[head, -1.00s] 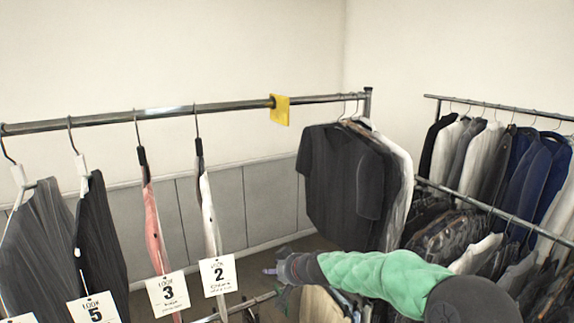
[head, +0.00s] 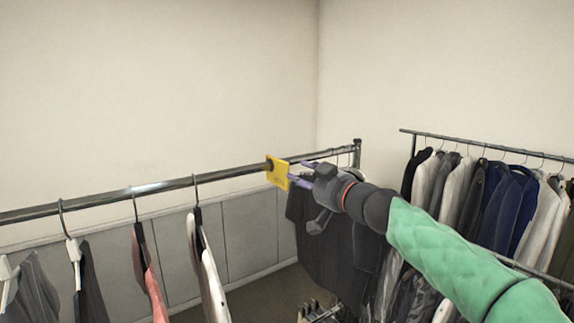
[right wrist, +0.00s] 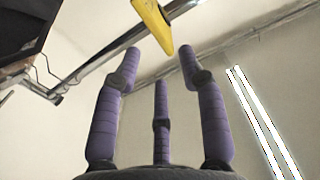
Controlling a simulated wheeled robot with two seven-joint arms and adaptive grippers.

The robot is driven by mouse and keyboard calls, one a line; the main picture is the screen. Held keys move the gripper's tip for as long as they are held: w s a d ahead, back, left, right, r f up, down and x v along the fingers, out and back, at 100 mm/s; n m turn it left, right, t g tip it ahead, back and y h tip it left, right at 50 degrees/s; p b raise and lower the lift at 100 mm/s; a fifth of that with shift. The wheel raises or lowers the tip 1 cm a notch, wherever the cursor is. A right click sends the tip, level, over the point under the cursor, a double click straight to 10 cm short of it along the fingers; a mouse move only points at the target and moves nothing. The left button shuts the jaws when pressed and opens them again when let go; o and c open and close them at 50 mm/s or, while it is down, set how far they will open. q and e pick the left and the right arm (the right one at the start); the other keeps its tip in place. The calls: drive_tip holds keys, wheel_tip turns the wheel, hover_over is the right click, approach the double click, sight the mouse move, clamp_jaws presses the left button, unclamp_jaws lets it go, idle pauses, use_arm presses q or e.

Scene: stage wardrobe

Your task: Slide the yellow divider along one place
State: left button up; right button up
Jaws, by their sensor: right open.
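The yellow divider (head: 277,173) hangs on the grey metal rail (head: 150,188), between the spaced garments on the left and the dark clothes on the right. My right gripper (head: 297,173) comes from the right and points at it, its purple fingers spread. In the right wrist view the divider (right wrist: 153,24) shows in front of the open fingers (right wrist: 160,60), crossing the rail (right wrist: 105,70). The fingers are not closed on it; I cannot tell whether any fingertip touches it. My left gripper is not in view.
A white garment (head: 207,265) and a pink garment (head: 150,270) hang left of the divider, with bare rail between. Dark clothes (head: 310,225) hang close behind my right gripper. A second full rack (head: 490,200) stands at the right.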

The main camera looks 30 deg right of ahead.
sight(286, 169)
drive_tip(key=w, duration=0.2)
drive_tip(key=w+p, duration=0.1)
drive_tip(key=w, duration=0.2)
drive_tip(key=w+p, duration=0.1)
drive_tip(key=w, duration=0.1)
drive_tip(key=shift+w+a, duration=0.15)
drive_tip(key=shift+a, duration=0.25)
clamp_jaws()
